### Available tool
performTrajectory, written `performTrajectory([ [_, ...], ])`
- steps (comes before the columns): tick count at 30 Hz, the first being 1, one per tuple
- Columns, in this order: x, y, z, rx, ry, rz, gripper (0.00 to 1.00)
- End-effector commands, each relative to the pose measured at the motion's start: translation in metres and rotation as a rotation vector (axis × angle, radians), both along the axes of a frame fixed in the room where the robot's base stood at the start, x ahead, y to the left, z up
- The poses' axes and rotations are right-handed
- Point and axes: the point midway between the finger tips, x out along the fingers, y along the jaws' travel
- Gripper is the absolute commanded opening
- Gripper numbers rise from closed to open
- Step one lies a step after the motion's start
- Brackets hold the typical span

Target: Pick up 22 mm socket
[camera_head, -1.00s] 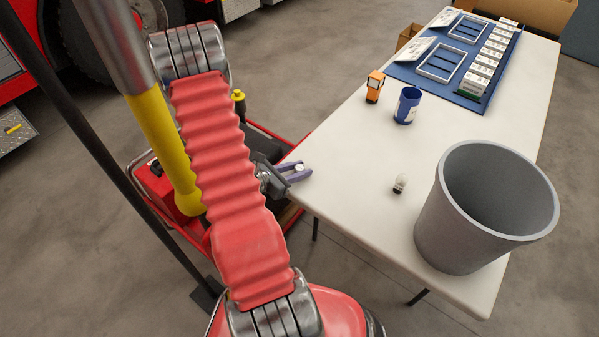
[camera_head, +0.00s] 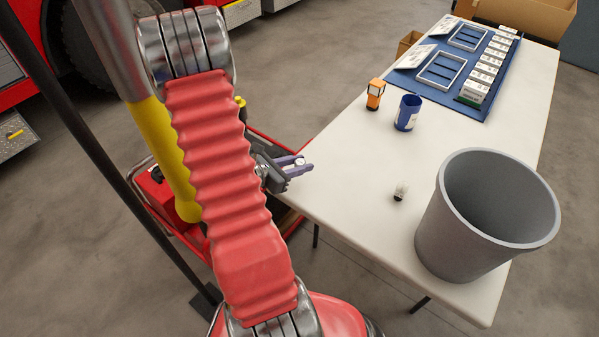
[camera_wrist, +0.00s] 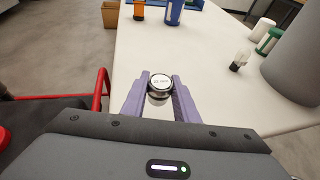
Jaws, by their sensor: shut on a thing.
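The 22 mm socket (camera_wrist: 160,86) is a short metal cylinder with a pale, marked top face. In the wrist view it sits between the purple fingers of my gripper (camera_wrist: 160,97), with a finger on each side of it. My gripper is shut on it. In the head view my gripper (camera_head: 304,166) is at the near left edge of the white table, and the socket shows as a small pale spot (camera_head: 299,161) between the fingers. The marking on the socket is too small to read with certainty.
The white table (camera_head: 350,190) holds a grey bin (camera_head: 450,225), a small bulb-like item (camera_head: 400,191), a blue cup (camera_head: 407,113) and an orange device (camera_head: 375,94). A blue mat (camera_head: 412,73) with frames and several boxes lies at the far end. The near left tabletop is clear.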

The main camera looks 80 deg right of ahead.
Motion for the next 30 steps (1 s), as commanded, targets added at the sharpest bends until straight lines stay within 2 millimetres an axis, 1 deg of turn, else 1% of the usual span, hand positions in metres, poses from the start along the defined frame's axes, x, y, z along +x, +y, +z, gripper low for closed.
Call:
performTrajectory([
  [1,0.0,0.0,0.008,-0.003,-0.003,-0.001,0.01],
  [6,0.0,0.0,0.027,-0.001,-0.001,-0.001,0.01],
  [12,0.0,0.0,0.038,0.0,0.0,0.0,0.01],
  [30,0.0,0.0,0.04,0.001,0.001,-0.001,0.01],
])
